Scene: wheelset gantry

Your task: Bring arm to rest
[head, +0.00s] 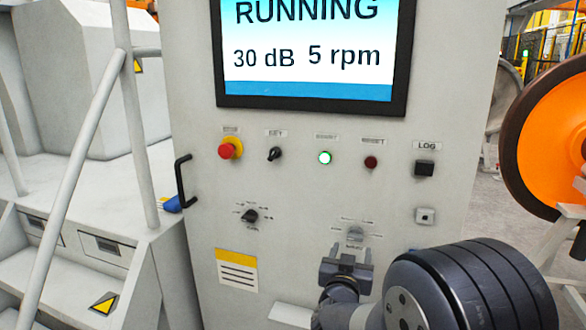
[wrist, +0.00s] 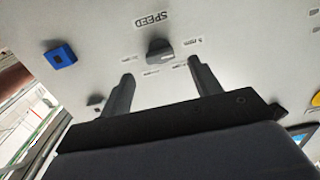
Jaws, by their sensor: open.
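My gripper (head: 349,256) is open and empty, low in front of the grey control panel (head: 300,190). Its two fingers also show in the wrist view (wrist: 161,72), pointing at the panel. A dark rotary knob (wrist: 159,50) labelled SPEED sits just beyond and between the fingertips in that view. The same knob (head: 355,233) shows just above the gripper in the head view. The fingers do not appear to hold it; the exact gap is hard to judge. My arm covers the panel's lower right.
The screen (head: 310,50) reads RUNNING, 30 dB, 5 rpm. The panel has a red stop button (head: 230,148), a lit green button (head: 325,158), a dark red button (head: 371,162) and a black handle (head: 184,182). An orange wheel (head: 550,140) stands right; a handrail (head: 75,170) stands left.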

